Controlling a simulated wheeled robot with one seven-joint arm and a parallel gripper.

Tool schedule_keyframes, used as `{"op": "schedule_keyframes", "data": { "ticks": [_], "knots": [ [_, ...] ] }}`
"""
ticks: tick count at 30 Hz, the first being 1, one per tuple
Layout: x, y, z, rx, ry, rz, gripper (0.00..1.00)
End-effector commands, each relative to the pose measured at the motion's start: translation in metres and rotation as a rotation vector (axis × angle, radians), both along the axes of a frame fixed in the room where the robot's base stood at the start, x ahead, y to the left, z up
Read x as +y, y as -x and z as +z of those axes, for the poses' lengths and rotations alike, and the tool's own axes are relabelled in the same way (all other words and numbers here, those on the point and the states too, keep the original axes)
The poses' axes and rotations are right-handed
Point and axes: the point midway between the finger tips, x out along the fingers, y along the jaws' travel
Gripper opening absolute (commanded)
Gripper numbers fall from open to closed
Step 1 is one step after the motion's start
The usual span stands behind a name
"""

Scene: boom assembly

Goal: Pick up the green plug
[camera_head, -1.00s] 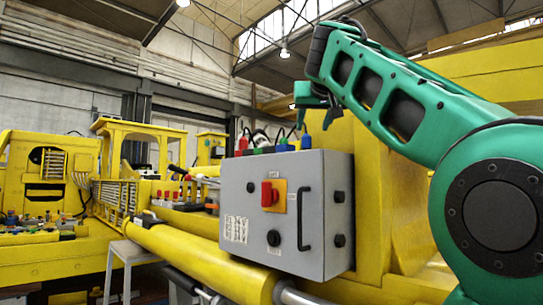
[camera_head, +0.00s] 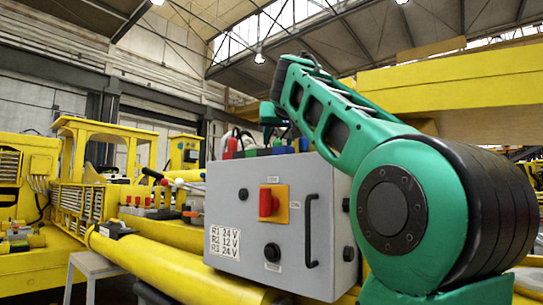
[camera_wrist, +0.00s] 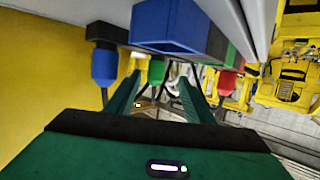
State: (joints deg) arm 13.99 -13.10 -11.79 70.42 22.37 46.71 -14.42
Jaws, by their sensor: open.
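The green plug (camera_wrist: 156,70) shows in the wrist view between the two fingers of my gripper (camera_wrist: 160,82), nearer the left finger. A dark cable runs from it. My gripper is open; no contact with the plug is visible. The plug sits by a row of coloured blocks on the grey control box, next to the large blue block (camera_wrist: 168,24). In the head view my gripper (camera_head: 271,116) is over the top of the grey box (camera_head: 240,190), and I cannot make out the green plug clearly there.
A blue plug (camera_wrist: 104,66) is left of my fingers and a red plug (camera_wrist: 227,82) is right of them in the wrist view. Their cables hang close by. A yellow wall (camera_wrist: 40,80) fills the left side. Yellow machinery (camera_head: 95,150) stands left in the head view.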

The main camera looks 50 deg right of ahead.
Motion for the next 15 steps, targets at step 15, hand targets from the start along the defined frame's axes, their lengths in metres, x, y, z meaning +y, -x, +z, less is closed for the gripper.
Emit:
{"op": "schedule_keyframes", "data": {
  "ticks": [15],
  "knots": [
    [-0.037, -0.034, -0.017, 0.002, 0.0, -0.001, 0.48]
  ]
}}
